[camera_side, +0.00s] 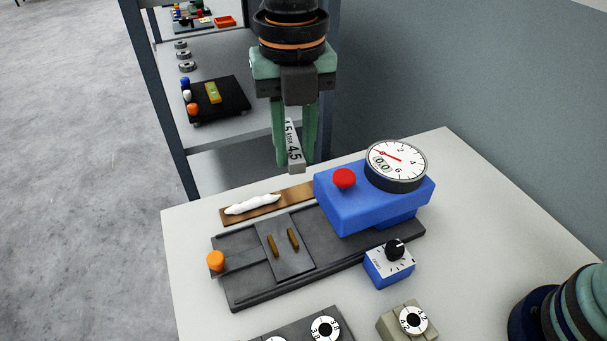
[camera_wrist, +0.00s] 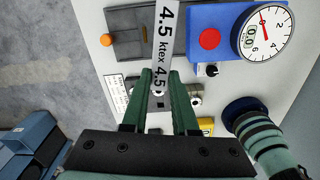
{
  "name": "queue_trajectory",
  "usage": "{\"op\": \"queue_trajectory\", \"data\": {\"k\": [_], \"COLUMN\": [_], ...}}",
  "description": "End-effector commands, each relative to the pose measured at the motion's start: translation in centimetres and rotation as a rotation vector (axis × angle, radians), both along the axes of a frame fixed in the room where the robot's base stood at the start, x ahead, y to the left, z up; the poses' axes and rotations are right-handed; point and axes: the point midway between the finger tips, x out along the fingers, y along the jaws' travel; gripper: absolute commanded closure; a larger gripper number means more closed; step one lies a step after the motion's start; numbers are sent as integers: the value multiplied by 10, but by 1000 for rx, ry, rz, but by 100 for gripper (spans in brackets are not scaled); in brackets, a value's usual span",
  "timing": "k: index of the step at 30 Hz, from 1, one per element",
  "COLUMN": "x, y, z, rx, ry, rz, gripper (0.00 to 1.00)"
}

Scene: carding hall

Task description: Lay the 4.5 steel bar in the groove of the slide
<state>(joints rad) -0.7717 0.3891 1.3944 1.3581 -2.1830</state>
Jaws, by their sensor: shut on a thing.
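My gripper (camera_side: 294,163) is shut on the steel bar (camera_side: 293,143), a pale grey bar marked 4.5. The bar is held in the air, behind and above the slide. In the wrist view the bar (camera_wrist: 165,42) reads "4.5 ktex" and sticks out past the green fingers (camera_wrist: 160,80). The slide (camera_side: 271,259) is a dark plate on a dark base, with two short brass strips (camera_side: 283,242) standing on it and a gap between them. The slide's dark base (camera_wrist: 128,18) shows partly at the top of the wrist view, where the bar hides some of it.
A blue gauge box (camera_side: 340,207) with a red button and round dial (camera_side: 396,164) stands at the slide's right end. An orange knob (camera_side: 215,261) is at its left end. White fibre (camera_side: 252,204) lies on a brown strip behind. A small blue knob box (camera_side: 389,265) sits in front.

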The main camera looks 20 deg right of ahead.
Motion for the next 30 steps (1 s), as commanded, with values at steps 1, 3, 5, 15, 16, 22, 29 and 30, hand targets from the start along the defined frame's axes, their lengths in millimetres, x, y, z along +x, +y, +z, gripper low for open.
{"op": "queue_trajectory", "data": {"k": [1,3,5,15,16,22,29,30], "x": [-4,-8,-10,-13,-13,-13,-12,-12], "y": [8,14,17,18,18,18,19,19], "z": [1,0,-1,-62,-70,-118,-153,-155], "rx": [2,1,1,-3,-3,-2,1,1], "ry": [-1,-1,-1,3,4,4,-1,-1], "rz": [62,125,160,190,189,188,187,187], "gripper": [100,100,100,100,100,100,100,100]}}
